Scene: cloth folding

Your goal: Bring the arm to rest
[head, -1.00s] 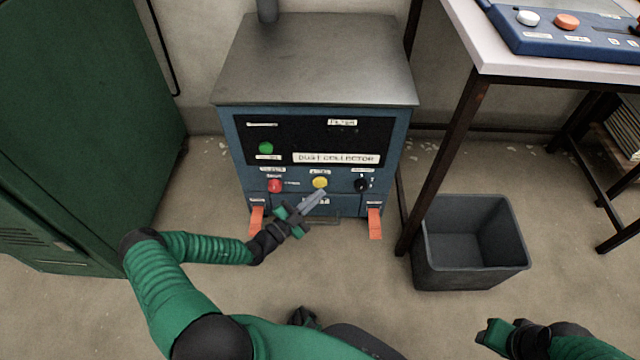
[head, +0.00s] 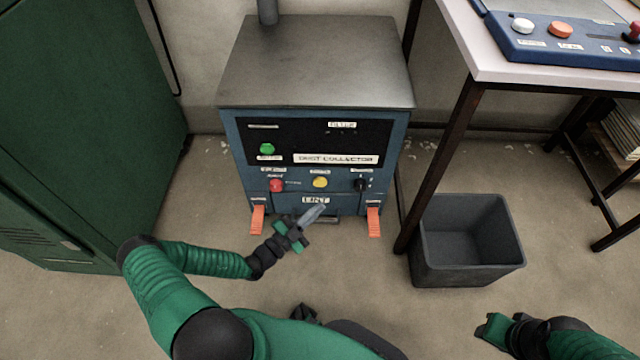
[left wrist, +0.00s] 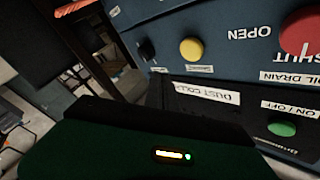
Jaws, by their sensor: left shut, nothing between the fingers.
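My left arm (head: 205,258) reaches in from the left. Its gripper (head: 315,214) is shut and empty, its tips pointing up and right in front of the lower part of the dust collector (head: 315,65), just below the LINT label (head: 315,200). The tips appear apart from the yellow button (head: 320,182), which sits above them.
Orange latches (head: 257,220) flank the collector's lower drawer. A green cabinet (head: 80,110) stands at the left. A grey open bin (head: 467,270) stands on the floor at the right, beside a table (head: 500,60) with a blue control panel (head: 570,40). Floor before the collector is clear.

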